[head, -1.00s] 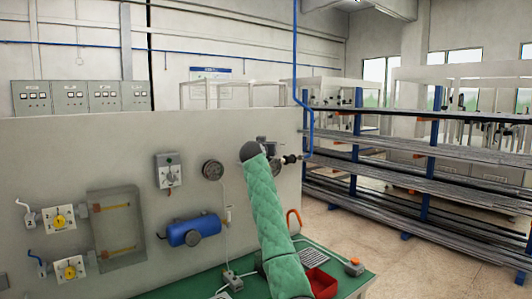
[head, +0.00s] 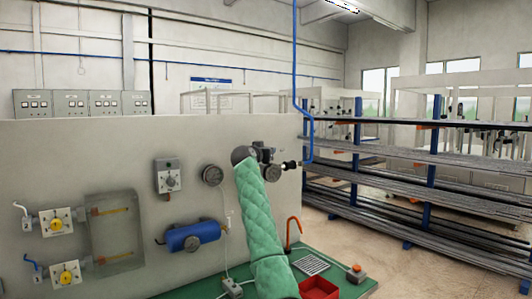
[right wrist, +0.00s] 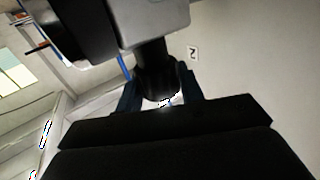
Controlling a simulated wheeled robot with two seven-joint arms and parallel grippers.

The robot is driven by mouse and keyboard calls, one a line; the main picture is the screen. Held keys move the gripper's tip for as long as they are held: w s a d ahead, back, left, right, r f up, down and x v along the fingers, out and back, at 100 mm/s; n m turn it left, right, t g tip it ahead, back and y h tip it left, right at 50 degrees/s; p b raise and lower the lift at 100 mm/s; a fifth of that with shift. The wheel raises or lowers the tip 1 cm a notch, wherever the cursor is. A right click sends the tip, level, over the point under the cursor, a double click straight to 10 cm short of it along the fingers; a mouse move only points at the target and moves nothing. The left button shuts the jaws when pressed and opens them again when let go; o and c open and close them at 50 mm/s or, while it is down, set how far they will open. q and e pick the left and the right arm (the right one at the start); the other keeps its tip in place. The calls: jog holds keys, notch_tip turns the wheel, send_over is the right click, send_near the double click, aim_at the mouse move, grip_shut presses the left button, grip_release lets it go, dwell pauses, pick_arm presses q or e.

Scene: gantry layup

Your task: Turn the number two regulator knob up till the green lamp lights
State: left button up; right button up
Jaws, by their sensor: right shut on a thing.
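The number two regulator's dark knob (right wrist: 157,84) stands between the two fingers of my right gripper (right wrist: 160,92) in the right wrist view. The fingers are shut on it. A grey body (right wrist: 155,20) is just beyond the knob. A "2" label (right wrist: 193,52) is on the pale wall beside it. In the head view my right arm, in a green quilted sleeve, reaches up to the fittings near the panel's right end and hides much of the regulator. I cannot make out a lit green lamp in either view. My left gripper is out of view.
The pale panel holds a round dark gauge (head: 212,175), a grey switch box (head: 168,175), a blue tank (head: 192,235) and yellow-knobbed valves (head: 56,222). A blue hose (head: 311,125) hangs at the right. A red tray (head: 318,288) is on the green bench (head: 345,287).

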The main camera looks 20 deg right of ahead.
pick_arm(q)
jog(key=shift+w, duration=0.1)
pick_arm(e)
jog(key=o, duration=1)
jog(key=shift+c, duration=0.2)
jog(key=shift+s+a+f, duration=0.1)
jog(key=shift+s+a, duration=0.15)
jog(key=shift+b+v, duration=0.55)
jog(key=shift+v, duration=0.35)
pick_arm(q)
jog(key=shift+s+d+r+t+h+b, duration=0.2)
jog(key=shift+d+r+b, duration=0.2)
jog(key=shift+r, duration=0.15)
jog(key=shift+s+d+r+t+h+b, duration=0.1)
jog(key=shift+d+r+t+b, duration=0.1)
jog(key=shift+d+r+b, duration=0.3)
pick_arm(e)
jog(key=shift+v, duration=2.6)
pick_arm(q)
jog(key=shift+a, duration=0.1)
